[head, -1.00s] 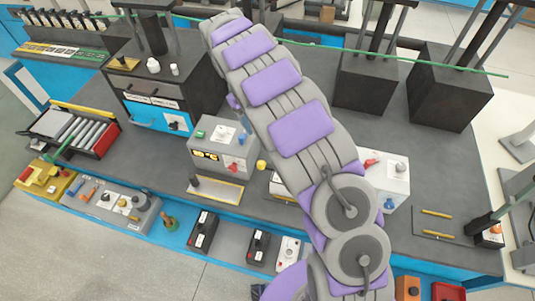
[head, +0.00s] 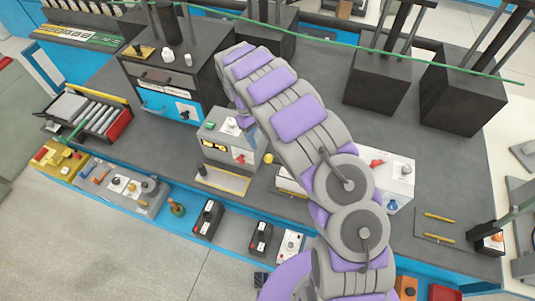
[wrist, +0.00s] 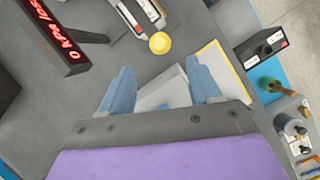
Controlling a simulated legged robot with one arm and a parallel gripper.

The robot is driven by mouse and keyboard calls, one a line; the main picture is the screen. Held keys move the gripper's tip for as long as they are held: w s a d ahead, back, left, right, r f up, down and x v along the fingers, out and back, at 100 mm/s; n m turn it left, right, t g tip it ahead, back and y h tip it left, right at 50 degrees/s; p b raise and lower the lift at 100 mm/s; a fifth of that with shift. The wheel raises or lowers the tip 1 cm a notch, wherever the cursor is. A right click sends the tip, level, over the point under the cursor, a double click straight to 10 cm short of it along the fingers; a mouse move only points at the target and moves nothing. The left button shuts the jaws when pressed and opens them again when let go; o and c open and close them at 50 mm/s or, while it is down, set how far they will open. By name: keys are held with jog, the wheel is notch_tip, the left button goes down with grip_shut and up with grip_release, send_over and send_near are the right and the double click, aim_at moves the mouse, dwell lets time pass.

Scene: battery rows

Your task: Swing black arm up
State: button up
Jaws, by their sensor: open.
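A short black lever (head: 202,169) stands by the pale, yellow-edged plate (head: 230,182) at the bench front; I cannot tell whether it is the black arm of the task. The plate also shows in the wrist view (wrist: 222,65), right of my gripper, with no black arm clear on it. My gripper (wrist: 160,80) has its two blue fingers apart above a pale grey surface, with nothing seen held. In the head view my arm bends down beside the grey box (head: 220,140) with dials, and its end is mostly hidden.
A yellow knob (wrist: 160,43) lies ahead of the fingers, and a dark panel with a red display (wrist: 65,38) is at left. A black switch box (wrist: 262,47) is at right. Tall black blocks (head: 462,98) stand at the back right.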

aim_at(268, 155)
jog(key=x, duration=0.9)
jog(key=shift+a+f, duration=0.1)
jog(key=shift+s, duration=0.1)
grip_shut()
